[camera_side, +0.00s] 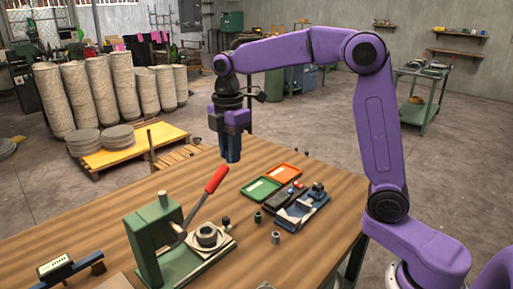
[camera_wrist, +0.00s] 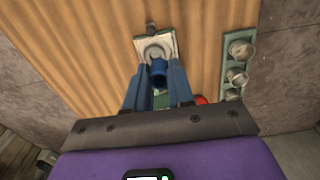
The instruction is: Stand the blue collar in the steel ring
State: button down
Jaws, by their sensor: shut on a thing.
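The blue collar (camera_wrist: 158,74) is a short, hollow blue cylinder between my fingertips in the wrist view. My gripper (camera_side: 231,158) is shut on it, high above the wooden table in the side view, where the collar cannot be told apart from the dark blue fingers. The steel ring (camera_side: 207,235) sits on a pale square plate at the foot of the green press, below and left of my gripper in the side view. In the wrist view the ring (camera_wrist: 155,50) shows beyond the collar, which partly covers it.
The green press (camera_side: 152,238) has a red-handled lever (camera_side: 216,179) standing up beside the ring. Green (camera_side: 261,189) and orange (camera_side: 284,174) trays and a tool tray (camera_side: 302,208) lie to the right. Small green (camera_side: 257,217) and grey (camera_side: 276,238) cylinders stand nearby. A gauge (camera_side: 57,268) lies front left.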

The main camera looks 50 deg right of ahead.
send_over(206, 224)
jog(key=s+a, duration=0.2)
jog(key=f, duration=0.1)
jog(key=shift+d+f, duration=0.15)
jog(key=shift+f, duration=4.2)
jog(key=shift+d+f, duration=0.1)
jog(key=shift+f, duration=4.2)
jog(key=shift+f, duration=0.8)
jog(key=c, duration=1)
grip_release()
jog(key=shift+c, duration=0.2)
jog(key=o, duration=0.5)
jog(key=shift+s+f, duration=0.1)
